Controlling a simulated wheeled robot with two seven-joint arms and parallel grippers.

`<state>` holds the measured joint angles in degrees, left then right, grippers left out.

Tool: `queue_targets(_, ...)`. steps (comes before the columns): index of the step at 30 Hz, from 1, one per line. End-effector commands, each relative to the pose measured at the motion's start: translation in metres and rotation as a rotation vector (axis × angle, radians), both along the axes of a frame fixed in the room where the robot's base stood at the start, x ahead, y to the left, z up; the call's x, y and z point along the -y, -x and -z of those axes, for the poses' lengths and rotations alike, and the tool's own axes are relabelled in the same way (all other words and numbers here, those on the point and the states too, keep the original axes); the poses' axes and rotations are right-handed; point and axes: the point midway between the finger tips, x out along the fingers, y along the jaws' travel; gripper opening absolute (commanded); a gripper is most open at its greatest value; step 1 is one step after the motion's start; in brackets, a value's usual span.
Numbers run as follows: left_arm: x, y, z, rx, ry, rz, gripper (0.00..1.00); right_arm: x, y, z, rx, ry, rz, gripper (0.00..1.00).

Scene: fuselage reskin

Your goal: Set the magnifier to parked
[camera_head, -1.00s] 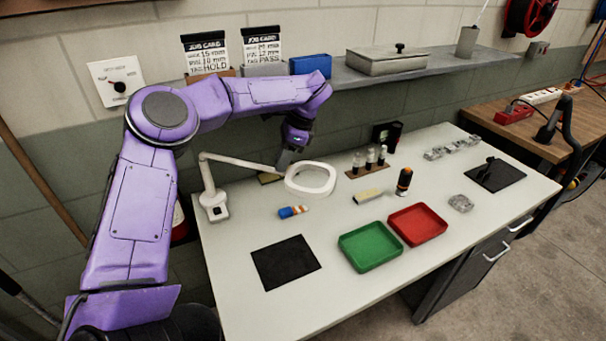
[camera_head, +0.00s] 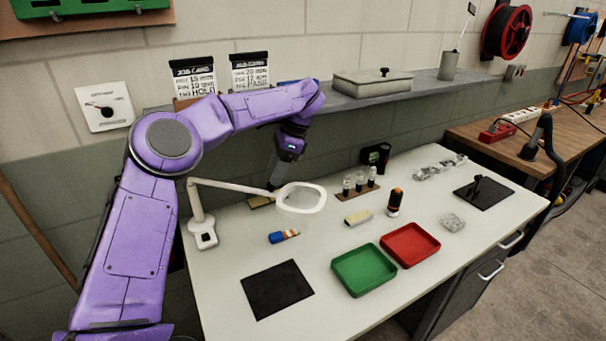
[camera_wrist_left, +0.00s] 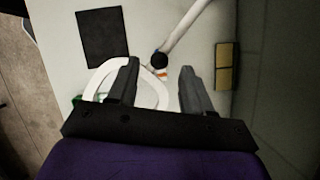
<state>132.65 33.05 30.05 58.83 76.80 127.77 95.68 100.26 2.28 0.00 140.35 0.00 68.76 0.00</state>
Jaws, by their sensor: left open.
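The magnifier is a white ring lens (camera_head: 301,199) on a jointed white arm (camera_head: 235,187), with its base (camera_head: 203,234) at the back left of the workbench. The ring hangs over the back middle of the bench top. My left gripper (camera_head: 273,184) points down just behind and left of the ring, by the arm's far end. The white ring (camera_wrist_left: 94,86) shows beyond the left finger, and a dark joint knob (camera_wrist_left: 159,60) shows just past the fingertips. My right gripper is out of view.
A green tray (camera_head: 364,289), a red tray (camera_head: 410,262), a black mat (camera_head: 277,289) and a blue-orange item (camera_head: 283,237) lie on the bench. A vial rack (camera_head: 357,193) stands right of the ring. A wall shelf (camera_head: 400,97) runs behind.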

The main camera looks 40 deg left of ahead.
Motion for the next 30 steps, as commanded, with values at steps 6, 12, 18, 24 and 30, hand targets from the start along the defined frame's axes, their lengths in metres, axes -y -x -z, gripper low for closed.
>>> queue_targets(6, 0.04, -0.042, 0.004, -0.005, -0.004, 0.004, 0.5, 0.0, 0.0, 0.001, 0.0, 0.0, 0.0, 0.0)
queue_targets(12, 0.064, -0.066, -0.001, -0.005, -0.002, 0.006, 0.5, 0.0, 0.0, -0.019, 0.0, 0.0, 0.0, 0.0)
queue_targets(18, 0.072, -0.079, -0.01, -0.007, -0.003, 0.006, 0.5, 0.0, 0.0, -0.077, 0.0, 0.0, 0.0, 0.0)
queue_targets(24, 0.078, -0.084, -0.003, -0.006, -0.001, 0.005, 0.5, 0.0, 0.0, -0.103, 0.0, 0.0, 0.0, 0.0)
queue_targets(30, 0.08, -0.085, 0.003, -0.004, 0.0, 0.003, 0.5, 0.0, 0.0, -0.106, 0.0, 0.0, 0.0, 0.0)
